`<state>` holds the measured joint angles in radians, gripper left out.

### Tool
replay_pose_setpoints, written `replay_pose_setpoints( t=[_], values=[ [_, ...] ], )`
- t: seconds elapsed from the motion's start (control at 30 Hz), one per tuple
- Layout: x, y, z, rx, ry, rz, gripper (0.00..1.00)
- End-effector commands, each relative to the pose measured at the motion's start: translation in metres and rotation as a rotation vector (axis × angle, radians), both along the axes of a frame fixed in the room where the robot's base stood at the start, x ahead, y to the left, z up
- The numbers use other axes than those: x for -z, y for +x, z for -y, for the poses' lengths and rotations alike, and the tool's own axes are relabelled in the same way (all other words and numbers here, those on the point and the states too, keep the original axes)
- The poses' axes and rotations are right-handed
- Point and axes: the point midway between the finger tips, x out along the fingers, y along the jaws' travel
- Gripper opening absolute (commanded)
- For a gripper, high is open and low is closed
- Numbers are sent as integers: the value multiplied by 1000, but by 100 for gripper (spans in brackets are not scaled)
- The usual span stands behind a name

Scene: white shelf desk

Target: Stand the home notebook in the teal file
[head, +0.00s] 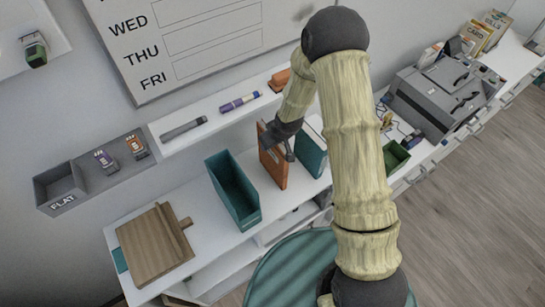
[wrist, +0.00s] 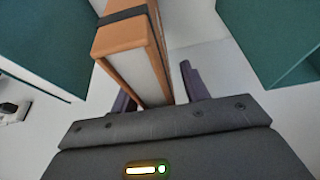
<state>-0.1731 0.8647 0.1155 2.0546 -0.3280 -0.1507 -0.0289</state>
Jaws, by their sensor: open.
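An orange-brown notebook (head: 272,158) with a dark band, which I take to be the home notebook, stands upright on the white desk. The teal file (head: 232,192) stands open-topped to its left, apart from it. My gripper (head: 283,148) is at the notebook's upper right part. In the wrist view the notebook (wrist: 130,40) reaches in between the two dark fingers of my gripper (wrist: 158,92). The fingers are open, with a visible gap on the right side; contact on the left is unclear. The lower part of the notebook is hidden there by the gripper body.
Another teal upright thing (head: 310,150) stands close on the notebook's right. A wooden board (head: 150,245) lies at the desk's left. A wall shelf (head: 210,122) with markers runs behind. A grey machine (head: 445,95) and a small green tray (head: 396,156) are further right.

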Motion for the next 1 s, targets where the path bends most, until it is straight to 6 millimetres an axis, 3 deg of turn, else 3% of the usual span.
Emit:
replay_pose_setpoints(
  t=[0.2, 0.43, 1.0],
  values=[
    [0, 0, 0, 0, 0, 0, 44],
    [0, 0, 0, 0, 0, 0, 0],
    [0, 0, 0, 0, 0, 0, 0]
  ],
)
